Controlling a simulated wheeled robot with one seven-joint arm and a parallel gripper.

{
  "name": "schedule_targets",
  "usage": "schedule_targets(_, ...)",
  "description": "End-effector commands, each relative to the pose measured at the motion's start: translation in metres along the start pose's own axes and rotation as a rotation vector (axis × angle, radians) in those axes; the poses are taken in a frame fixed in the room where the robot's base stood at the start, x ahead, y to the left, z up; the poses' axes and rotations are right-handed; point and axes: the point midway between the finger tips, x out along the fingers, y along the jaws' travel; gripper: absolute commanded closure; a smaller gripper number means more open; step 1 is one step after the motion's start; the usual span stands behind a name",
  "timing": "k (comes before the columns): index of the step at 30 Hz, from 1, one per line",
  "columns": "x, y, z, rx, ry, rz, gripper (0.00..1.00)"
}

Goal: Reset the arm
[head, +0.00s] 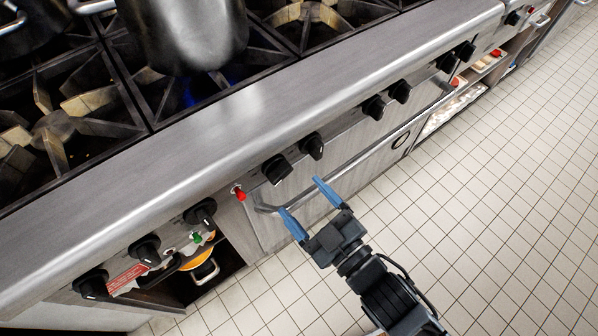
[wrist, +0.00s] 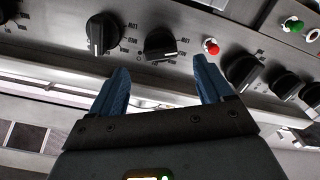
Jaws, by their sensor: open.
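My gripper (head: 310,207) is open and empty, its two blue fingers spread apart. In the head view it is over the tiled floor, in front of the stove's control panel. Its fingertips point toward the black knobs (head: 277,169) and the oven door handle below them. In the wrist view the gripper (wrist: 162,85) shows with nothing between its fingers. Two black knobs (wrist: 103,33) and a red switch (wrist: 211,46) appear beyond the fingertips. I cannot tell whether a fingertip touches the panel.
A large metal pot (head: 190,35) stands on a burner with a blue flame beneath it. The stove's steel front ledge (head: 260,105) runs diagonally above the knobs. An open shelf (head: 215,275) holds items at lower left. The tiled floor (head: 480,210) at right is clear.

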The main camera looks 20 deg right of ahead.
Motion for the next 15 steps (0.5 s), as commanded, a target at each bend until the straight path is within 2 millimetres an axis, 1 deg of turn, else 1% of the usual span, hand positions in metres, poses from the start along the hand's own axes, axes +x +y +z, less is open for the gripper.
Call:
schedule_targets(8, -0.003, 0.000, 0.000, 0.003, -0.003, 0.001, 0.20)
schedule_targets(11, -0.017, 0.004, 0.001, 0.021, -0.020, 0.007, 0.20)
schedule_targets(14, -0.046, 0.010, 0.002, 0.062, -0.052, 0.020, 0.20)
schedule_targets(15, -0.060, 0.013, 0.001, 0.082, -0.068, 0.028, 0.20)
